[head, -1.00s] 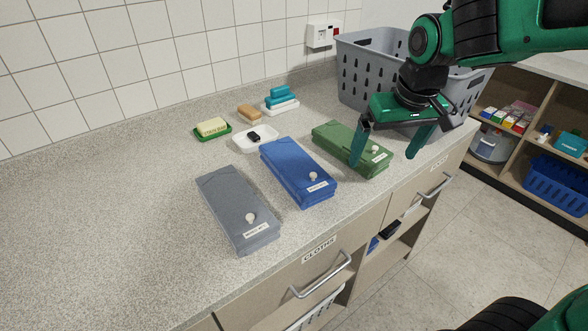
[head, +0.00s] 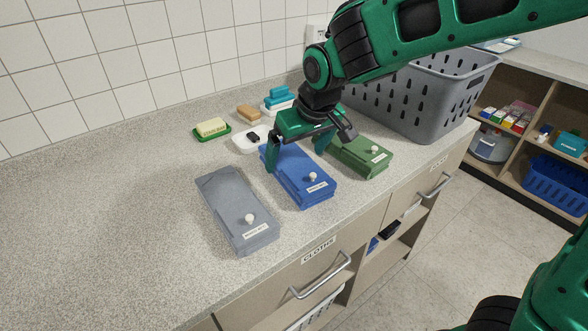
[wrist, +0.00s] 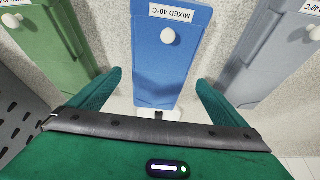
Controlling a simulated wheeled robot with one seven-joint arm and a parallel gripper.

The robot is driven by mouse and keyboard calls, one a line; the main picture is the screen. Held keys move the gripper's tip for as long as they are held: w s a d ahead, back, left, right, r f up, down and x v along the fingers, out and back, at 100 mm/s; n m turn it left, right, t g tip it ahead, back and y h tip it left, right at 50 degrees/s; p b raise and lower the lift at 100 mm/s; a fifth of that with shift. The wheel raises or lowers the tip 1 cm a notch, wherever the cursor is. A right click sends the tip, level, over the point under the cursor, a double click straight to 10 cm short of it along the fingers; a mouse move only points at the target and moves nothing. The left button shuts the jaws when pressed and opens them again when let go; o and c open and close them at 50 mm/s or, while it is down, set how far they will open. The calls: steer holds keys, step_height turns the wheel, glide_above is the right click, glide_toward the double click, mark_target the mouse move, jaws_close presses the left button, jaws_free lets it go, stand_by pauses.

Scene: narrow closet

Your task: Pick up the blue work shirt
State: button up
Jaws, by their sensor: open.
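The blue work shirt (head: 312,185) lies folded flat on the counter, between a grey and a green folded item, with a white knob and a label at its near end. It also shows in the wrist view (wrist: 165,65), where the label reads "MIXED 40°C". My gripper (head: 298,160) is open and empty above the far part of the blue shirt. In the wrist view my gripper's two fingers (wrist: 155,88) stand on either side of the shirt, with the shirt's far end between them. I cannot tell how high the fingertips are above the counter.
A grey folded item (head: 236,210) lies left of the shirt and a green one (head: 360,158) right. Behind are a white dish (head: 248,143), a soap bar on a green dish (head: 212,128) and sponges (head: 278,97). A grey basket (head: 430,100) stands at the right.

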mark_target(294, 161)
steer(key=x, duration=0.5)
steer(key=shift+w, duration=0.1)
steer(key=shift+d, duration=0.1)
steer(key=shift+c, duration=0.4)
steer(key=shift+r, duration=0.1)
steer(key=c, duration=1.2)
steer(key=shift+c, duration=0.2)
